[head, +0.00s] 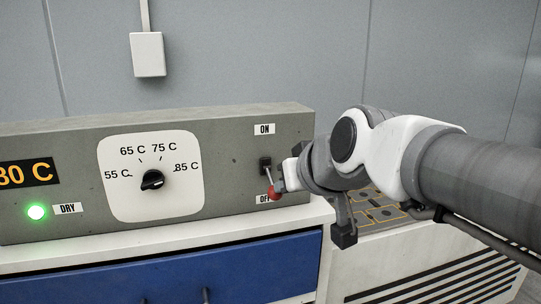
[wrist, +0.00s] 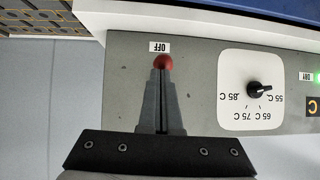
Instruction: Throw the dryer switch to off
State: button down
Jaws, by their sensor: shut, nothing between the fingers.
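The dryer switch (head: 265,164) is a dark block with a thin lever on the grey panel, between an ON label (head: 264,129) above and an OFF label below. Its lever slants down, and its red ball (head: 274,194) partly covers the OFF label. In the wrist view, which is upside down, the red ball (wrist: 163,62) shows just beyond my fingertips, beside the OFF label (wrist: 160,47). My gripper (head: 279,185) is shut and empty, its tips right at the lever and ball. I cannot tell if they touch. The fingers hide the switch body in the wrist view.
A temperature dial (head: 152,180) sits left of the switch. A green DRY lamp (head: 37,212) is lit below an orange display (head: 28,172). A blue drawer front (head: 180,277) lies below the panel. A dark gridded surface (head: 375,207) is right of the panel, under my arm.

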jog(key=shift+f+b, duration=0.65)
jog(key=shift+b, duration=0.1)
jog(key=shift+r, duration=0.15)
